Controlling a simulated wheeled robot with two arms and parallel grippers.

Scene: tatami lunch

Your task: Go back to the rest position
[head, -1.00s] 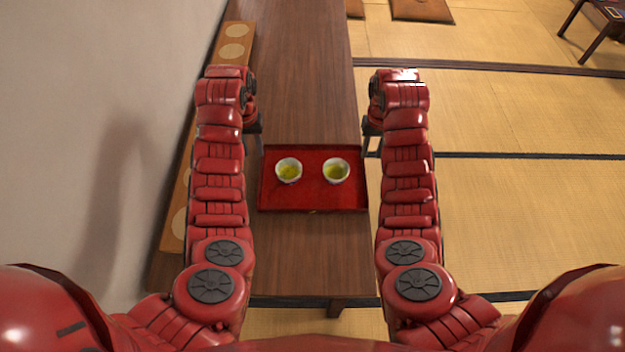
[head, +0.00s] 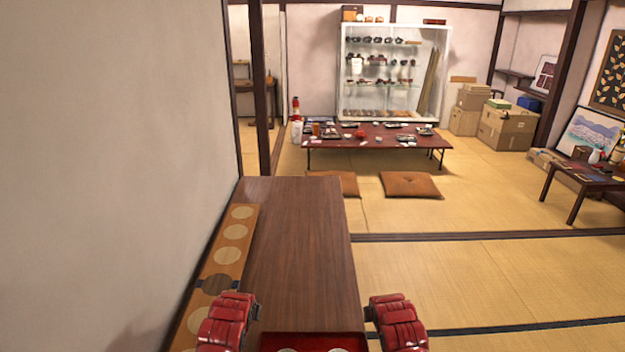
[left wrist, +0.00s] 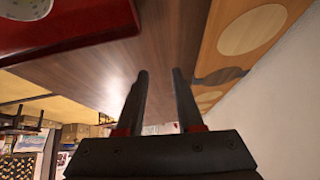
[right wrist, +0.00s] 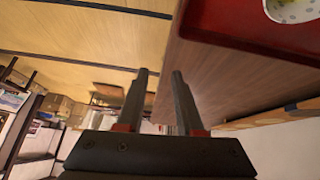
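The red tray (head: 313,340) lies on the dark wooden table (head: 298,250), cut off by the bottom edge of the head view. Only the rims of two white cups (head: 338,350) show on it. The left wrist view shows the tray (left wrist: 85,28) and one cup (left wrist: 25,8); the right wrist view shows the tray (right wrist: 225,22) and a cup with greenish content (right wrist: 293,10). My left gripper (left wrist: 159,72) is open and empty, left of the tray. My right gripper (right wrist: 160,74) is open and empty, right of the tray. Neither touches the tray or cups.
A wooden strip with pale discs (head: 228,256) runs along the table's left side by the wall (head: 120,150). A low set table (head: 375,140), floor cushions (head: 411,185) and a glass cabinet (head: 393,70) stand farther back. Open tatami (head: 450,275) lies to the right.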

